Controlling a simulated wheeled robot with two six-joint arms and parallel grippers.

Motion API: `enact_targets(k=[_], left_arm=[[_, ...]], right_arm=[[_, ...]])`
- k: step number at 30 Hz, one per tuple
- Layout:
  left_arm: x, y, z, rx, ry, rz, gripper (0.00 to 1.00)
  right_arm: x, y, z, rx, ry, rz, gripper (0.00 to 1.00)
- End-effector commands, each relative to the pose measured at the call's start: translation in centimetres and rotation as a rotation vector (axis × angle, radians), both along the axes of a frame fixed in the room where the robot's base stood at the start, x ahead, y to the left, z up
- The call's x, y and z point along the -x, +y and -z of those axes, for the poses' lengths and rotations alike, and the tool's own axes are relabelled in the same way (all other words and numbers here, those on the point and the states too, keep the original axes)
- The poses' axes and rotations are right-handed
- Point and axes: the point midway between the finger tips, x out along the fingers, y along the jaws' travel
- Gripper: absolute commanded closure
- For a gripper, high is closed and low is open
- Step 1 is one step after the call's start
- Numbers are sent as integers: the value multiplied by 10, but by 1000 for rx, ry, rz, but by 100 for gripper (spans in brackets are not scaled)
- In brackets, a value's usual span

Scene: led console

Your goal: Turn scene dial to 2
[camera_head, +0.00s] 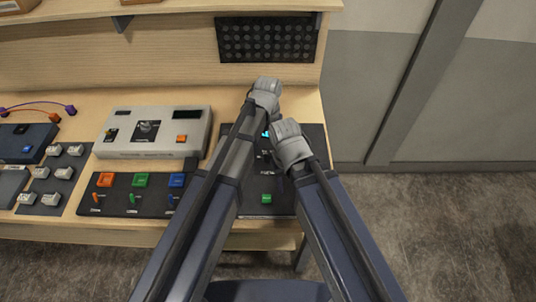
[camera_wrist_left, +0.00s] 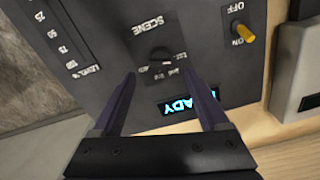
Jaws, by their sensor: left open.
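The scene dial (camera_wrist_left: 160,56) is a small dark round knob beside the upside-down word SCENE on the dark LED console panel (camera_wrist_left: 205,50). In the left wrist view my left gripper (camera_wrist_left: 160,74) is open, its two fingers apart with the dial showing between and just beyond their tips. I cannot tell whether they touch it. The small marks around the dial are too blurred to read. In the head view my left gripper (camera_head: 265,95) and right gripper (camera_head: 291,146) are over the console (camera_head: 281,200); they hide the dial, and the right fingers do not show.
The console also has a lit display (camera_wrist_left: 188,103), a yellow toggle switch (camera_wrist_left: 243,33) and a green button (camera_head: 266,198). A shelf with a black grille (camera_head: 266,40) stands behind.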

Motion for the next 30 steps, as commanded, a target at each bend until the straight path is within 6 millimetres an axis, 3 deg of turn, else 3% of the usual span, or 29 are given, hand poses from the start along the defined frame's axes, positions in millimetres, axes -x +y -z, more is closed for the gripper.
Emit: enact_targets(k=[1, 13, 25, 30], left_arm=[[0, 0, 11, 0, 0, 0, 22], [0, 0, 59, 0, 0, 1, 22], [0, 0, 62, 0, 0, 0, 22], [0, 0, 62, 0, 0, 0, 42]], right_arm=[[0, 0, 11, 0, 0, -1, 50], [0, 0, 59, 0, 0, 0, 50], [0, 0, 62, 0, 0, 0, 50], [0, 0, 62, 0, 0, 0, 50]])
